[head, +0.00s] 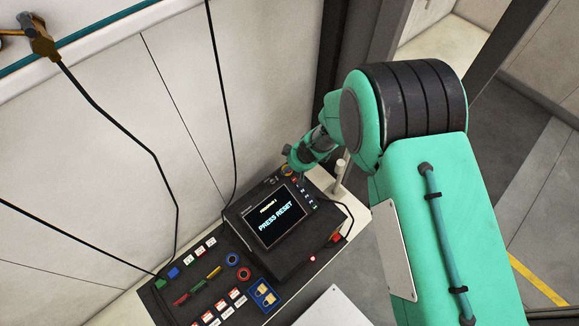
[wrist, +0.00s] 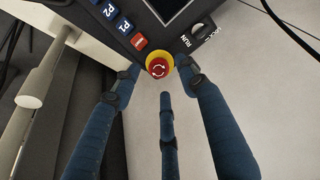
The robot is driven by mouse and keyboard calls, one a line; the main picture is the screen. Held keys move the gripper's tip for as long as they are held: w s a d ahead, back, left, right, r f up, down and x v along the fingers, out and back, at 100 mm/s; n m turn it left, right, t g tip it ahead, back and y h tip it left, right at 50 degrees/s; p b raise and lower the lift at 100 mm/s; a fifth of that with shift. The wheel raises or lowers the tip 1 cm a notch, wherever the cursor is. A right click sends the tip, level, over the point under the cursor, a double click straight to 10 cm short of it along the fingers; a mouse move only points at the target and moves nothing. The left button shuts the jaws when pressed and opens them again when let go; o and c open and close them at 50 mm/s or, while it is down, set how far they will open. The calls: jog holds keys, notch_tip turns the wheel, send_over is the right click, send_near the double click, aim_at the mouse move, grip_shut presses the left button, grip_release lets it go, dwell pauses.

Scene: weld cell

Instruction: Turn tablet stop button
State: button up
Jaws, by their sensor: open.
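The tablet (head: 251,222) is a dark pendant on the console in the head view. Its screen (head: 275,216) reads "PRESS RESET". The red stop button (wrist: 158,67), with white arrows and a yellow collar, sits at the tablet's edge in the wrist view. My gripper (wrist: 158,77) is open around the button, with blue fingertips at its left and right and a third finger below it. Finger contact cannot be told. In the head view my gripper (head: 302,161) is at the tablet's far corner, where the button is mostly hidden.
Blue keys (wrist: 125,26) and a RUN selector knob (wrist: 198,31) flank the stop button. A pale post (head: 340,176) stands close beside my gripper. A wall (head: 150,130) with hanging cables rises behind.

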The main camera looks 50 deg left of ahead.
jog(key=w+d+r+m, duration=0.1)
jog(key=w+d+r, duration=0.1)
jog(key=d+r, duration=0.2)
jog(key=w+d+r+m, duration=0.1)
jog(key=w+d+r, duration=0.2)
jog(key=r, duration=0.8)
jog(key=w+d+r, duration=0.3)
jog(key=d+r, duration=0.2)
jog(key=r, duration=0.3)
jog(key=shift+d+m+t+y, duration=0.15)
jog(key=shift+m+t+y, duration=0.25)
jog(key=shift+r, duration=0.1)
